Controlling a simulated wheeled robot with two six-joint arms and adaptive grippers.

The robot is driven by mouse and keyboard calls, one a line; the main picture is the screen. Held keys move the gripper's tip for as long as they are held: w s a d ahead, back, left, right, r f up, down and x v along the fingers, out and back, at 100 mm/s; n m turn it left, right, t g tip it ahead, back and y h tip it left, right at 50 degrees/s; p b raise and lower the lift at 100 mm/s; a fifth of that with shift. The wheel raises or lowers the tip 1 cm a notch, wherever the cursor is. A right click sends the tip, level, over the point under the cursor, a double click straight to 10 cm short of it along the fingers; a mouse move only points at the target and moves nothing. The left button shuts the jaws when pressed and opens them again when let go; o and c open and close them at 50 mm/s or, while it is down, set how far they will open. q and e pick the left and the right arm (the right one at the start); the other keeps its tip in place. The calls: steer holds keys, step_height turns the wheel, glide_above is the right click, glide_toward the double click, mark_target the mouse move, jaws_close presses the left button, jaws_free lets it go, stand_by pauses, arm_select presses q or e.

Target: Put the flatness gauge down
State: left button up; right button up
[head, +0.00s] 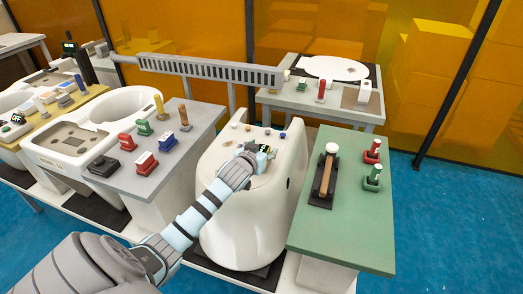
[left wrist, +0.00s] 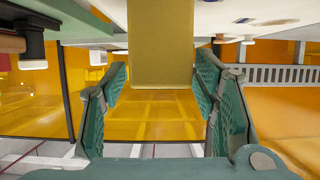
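The flatness gauge is a small yellow block with a dark part, seen in the head view (head: 263,149) at my left gripper (head: 255,153). In the left wrist view the yellow gauge (left wrist: 160,45) stands between the two green-padded fingers of the left gripper (left wrist: 160,75), one pad at each side edge. The gripper is shut on it, low over the flat top of the middle white toilet (head: 240,220). The gauge's lower end is out of the wrist view, so I cannot tell whether it touches the toilet top. My right gripper is not in view.
Several small coloured knobs sit along the toilet's back edge. A grey table (head: 203,121) with red and green stamp-like items stands to the left. A green table (head: 345,235) with a wooden-handled tool (head: 326,175) stands to the right. A grey slotted rail (head: 210,69) runs behind.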

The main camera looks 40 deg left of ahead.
arm_select(q)
steer(key=shift+r, duration=0.1)
steer(key=p+v, duration=0.2)
steer(key=v, duration=1)
